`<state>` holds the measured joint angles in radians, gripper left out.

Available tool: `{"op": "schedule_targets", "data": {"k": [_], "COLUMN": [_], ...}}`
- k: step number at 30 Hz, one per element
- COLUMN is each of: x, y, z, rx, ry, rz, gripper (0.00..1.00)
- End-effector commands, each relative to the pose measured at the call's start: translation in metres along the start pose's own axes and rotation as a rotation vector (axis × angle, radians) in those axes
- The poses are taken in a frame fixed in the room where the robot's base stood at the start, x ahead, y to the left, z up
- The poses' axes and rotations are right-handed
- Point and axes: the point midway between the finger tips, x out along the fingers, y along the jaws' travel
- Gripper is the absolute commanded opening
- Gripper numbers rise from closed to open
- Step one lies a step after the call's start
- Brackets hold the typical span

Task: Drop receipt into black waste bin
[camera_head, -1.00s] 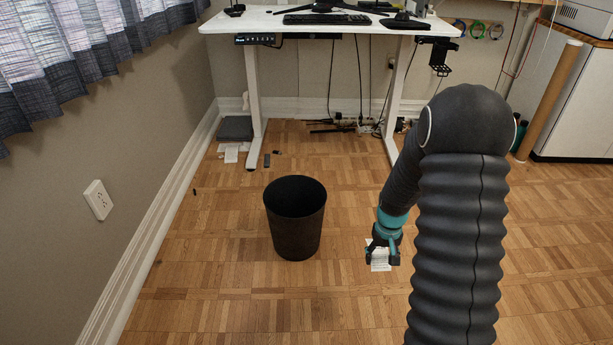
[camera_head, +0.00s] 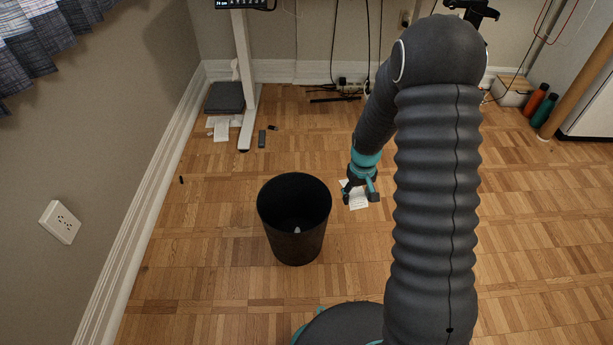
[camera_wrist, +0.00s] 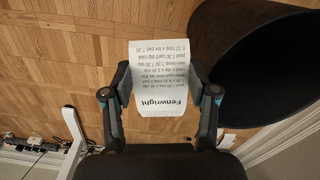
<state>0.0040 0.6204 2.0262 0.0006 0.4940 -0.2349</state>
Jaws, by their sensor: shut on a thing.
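A white receipt (camera_wrist: 160,78) with printed lines and the word "Fenwright" is held between the two fingers of my gripper (camera_wrist: 160,92) in the wrist view. In the head view my gripper (camera_head: 359,190) is shut on the receipt (camera_head: 358,202), to the right of the bin. The black waste bin (camera_head: 294,240) stands upright on the floor. Something small and pale shows inside it. In the wrist view the bin (camera_wrist: 262,75) is at the right, and the receipt is beside its rim, not over its opening in that picture.
White papers (camera_head: 220,127), a dark flat box (camera_head: 225,97) and small dark items lie near the white desk leg (camera_head: 243,75). Cables hang at the back. Orange and teal bottles (camera_head: 540,105) stand at the right. The floor around the bin is clear.

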Motion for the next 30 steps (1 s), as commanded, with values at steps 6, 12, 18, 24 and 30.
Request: {"op": "schedule_targets", "data": {"k": [6, 12, 18, 24, 30], "x": [-0.028, -0.034, -0.028, -0.012, 0.01], "y": [-0.09, -0.136, -0.144, -0.143, -0.143], "z": [-0.026, -0.033, -0.034, -0.034, -0.034], "rx": [-0.287, -0.431, -0.46, -0.458, -0.457], "ry": [-0.002, -0.002, -0.001, -0.002, -0.003], "rz": [0.0, 0.0, 0.0, 0.0, 0.0], "gripper": [0.49, 0.49, 0.49, 0.49, 0.49]}}
